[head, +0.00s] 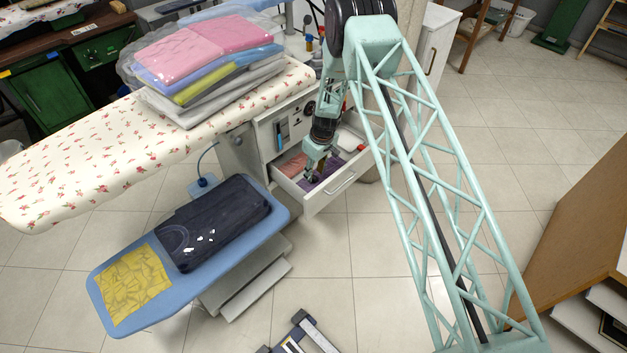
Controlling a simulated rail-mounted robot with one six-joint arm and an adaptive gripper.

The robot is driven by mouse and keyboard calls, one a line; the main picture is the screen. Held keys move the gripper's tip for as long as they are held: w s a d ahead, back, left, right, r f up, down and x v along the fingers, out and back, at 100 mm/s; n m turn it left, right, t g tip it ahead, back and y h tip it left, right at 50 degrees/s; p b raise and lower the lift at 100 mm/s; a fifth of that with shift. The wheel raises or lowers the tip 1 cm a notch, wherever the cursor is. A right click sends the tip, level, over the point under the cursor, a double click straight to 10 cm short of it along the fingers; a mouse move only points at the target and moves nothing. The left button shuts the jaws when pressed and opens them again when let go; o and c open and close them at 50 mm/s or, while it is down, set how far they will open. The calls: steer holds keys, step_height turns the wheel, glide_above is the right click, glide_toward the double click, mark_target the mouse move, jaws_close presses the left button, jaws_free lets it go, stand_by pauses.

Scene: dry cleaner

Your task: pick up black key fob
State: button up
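My gripper (315,170) points down into an open white drawer (327,194) under the ironing station. Its fingertips are low among the drawer's contents, near a purple item. The fingers are too small and partly hidden to tell whether they are open or shut. I cannot make out the black key fob; it may be hidden by the gripper or the drawer walls, or too small to see.
The drawer also holds a salmon-pink item (291,165) and a white item (349,139). A floral ironing board (90,150) with folded clothes (205,62) stands left. A blue board (190,235) with dark folded fabric is below. Tiled floor is clear right of the drawer.

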mark_target(314, 178)
steer(key=shift+w+a+f, duration=0.1)
steer(key=shift+a+f, duration=0.05)
steer(key=shift+f, duration=1)
steer(key=shift+c, duration=0.7)
steer(key=c, duration=0.7)
